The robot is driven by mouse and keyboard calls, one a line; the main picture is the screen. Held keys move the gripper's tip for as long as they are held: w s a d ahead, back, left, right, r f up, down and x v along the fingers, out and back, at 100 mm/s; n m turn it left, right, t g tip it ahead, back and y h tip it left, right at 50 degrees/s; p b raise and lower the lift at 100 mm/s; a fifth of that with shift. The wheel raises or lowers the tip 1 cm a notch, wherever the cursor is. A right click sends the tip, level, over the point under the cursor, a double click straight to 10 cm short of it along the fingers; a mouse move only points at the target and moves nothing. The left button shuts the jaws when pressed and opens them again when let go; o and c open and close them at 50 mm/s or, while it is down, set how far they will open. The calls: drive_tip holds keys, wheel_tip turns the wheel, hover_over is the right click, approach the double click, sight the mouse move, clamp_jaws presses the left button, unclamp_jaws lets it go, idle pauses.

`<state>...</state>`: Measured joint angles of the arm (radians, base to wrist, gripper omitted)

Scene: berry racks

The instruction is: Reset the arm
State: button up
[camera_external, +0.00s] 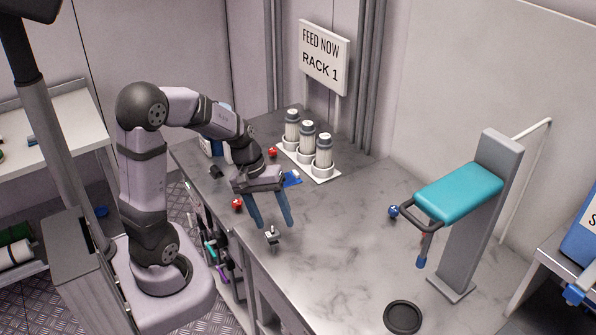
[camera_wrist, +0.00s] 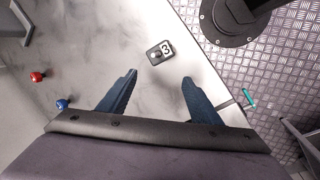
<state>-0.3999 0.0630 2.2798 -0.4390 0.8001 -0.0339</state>
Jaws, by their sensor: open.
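My gripper (camera_external: 275,224) is open, with its two blue fingers apart and pointing down over the grey marbled table (camera_external: 345,240). Nothing shows between the fingers. In the wrist view my gripper (camera_wrist: 159,80) is also empty. A small block with a knob (camera_external: 272,236) shows just below the fingertips in the external view. My arm is bent at the elbow and reaches over the table.
A white rack (camera_external: 327,178) with three capped bottles stands at the back under a "FEED NOW RACK 1" sign (camera_external: 324,58). Red balls (camera_external: 237,204) (camera_external: 272,153) and a blue ball (camera_external: 393,211) are about. A teal-padded stand (camera_external: 458,195) rises right. A black disc (camera_external: 403,317) lies in front.

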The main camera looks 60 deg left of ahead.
sight(274, 230)
drive_tip(key=d+m, duration=0.1)
drive_tip(key=s+d+r+m+y, duration=0.1)
drive_tip(key=m, duration=0.1)
drive_tip(key=s+d+m, duration=0.1)
drive_tip(key=shift+s+d+r+m+g+p, duration=0.15)
drive_tip(key=shift+d+m+g+p, duration=0.05)
drive_tip(key=shift+m+g+p, duration=0.2)
drive_tip(key=s+d+f+m+g+y, duration=0.1)
drive_tip(key=s+f+m+y, duration=0.1)
drive_tip(key=s, duration=0.5)
drive_tip(key=shift+d+f+m, duration=0.2)
drive_tip(key=shift+f+m, duration=0.2)
drive_tip(key=shift+m, duration=0.5)
